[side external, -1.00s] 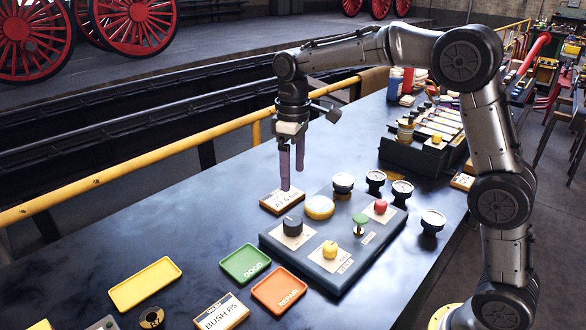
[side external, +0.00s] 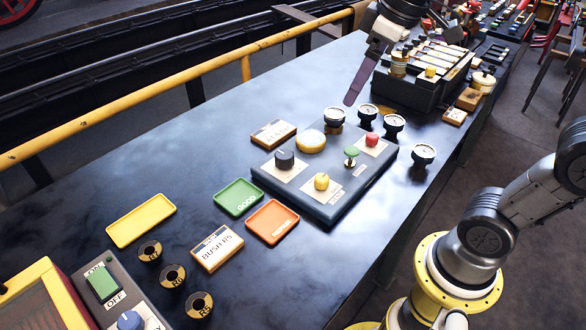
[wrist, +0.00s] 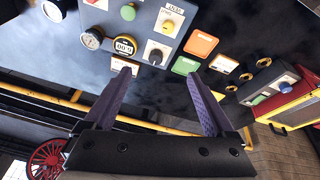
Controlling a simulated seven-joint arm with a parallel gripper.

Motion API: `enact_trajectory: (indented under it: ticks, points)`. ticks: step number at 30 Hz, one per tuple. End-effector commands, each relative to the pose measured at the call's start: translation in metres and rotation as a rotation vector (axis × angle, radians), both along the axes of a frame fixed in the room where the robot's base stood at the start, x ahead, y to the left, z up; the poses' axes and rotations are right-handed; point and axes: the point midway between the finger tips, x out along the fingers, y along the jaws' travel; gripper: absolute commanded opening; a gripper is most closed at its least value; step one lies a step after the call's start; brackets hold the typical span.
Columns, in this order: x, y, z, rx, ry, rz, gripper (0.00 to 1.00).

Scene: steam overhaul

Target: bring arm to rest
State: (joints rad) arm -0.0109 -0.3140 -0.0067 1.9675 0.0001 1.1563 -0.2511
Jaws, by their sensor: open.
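My gripper (side external: 369,72) is raised over the far part of the dark bench, at the top of the side view, beyond the control panel. In that view only one finger shows clearly. The wrist view shows my gripper (wrist: 158,80) from behind, with its two purple fingers spread wide and nothing between them. In the side view the grey control panel (side external: 328,207) stands on the bench, with a dark knob, a yellow knob, a green mushroom button and a red button. It also shows in the wrist view (wrist: 190,12). My gripper touches none of these.
Several gauges (side external: 424,154) stand beside the panel. A yellow tray (side external: 141,224), a green tray (side external: 239,198), an orange tray (side external: 271,221) and several dark bushings (side external: 172,277) lie nearer. A dark rack (side external: 416,83) stands close to my gripper. A yellow rail (side external: 110,108) runs along the bench.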

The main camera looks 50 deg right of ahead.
Motion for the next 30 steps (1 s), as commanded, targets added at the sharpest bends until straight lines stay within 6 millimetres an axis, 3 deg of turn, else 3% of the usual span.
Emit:
enact_trajectory:
  ticks: [1, 6, 12, 16, 30]
  points:
    - [-0.020, -0.001, -0.003, 0.006, -0.029, -0.018, 0.89]
    - [-0.073, -0.002, -0.027, 0.033, -0.108, -0.088, 0.89]
    - [-0.113, -0.003, -0.071, 0.072, -0.150, -0.174, 0.89]
    - [-0.117, -0.003, -0.090, 0.090, -0.135, -0.219, 0.89]
    - [-0.113, -0.003, -0.087, 0.102, -0.152, -0.241, 0.89]
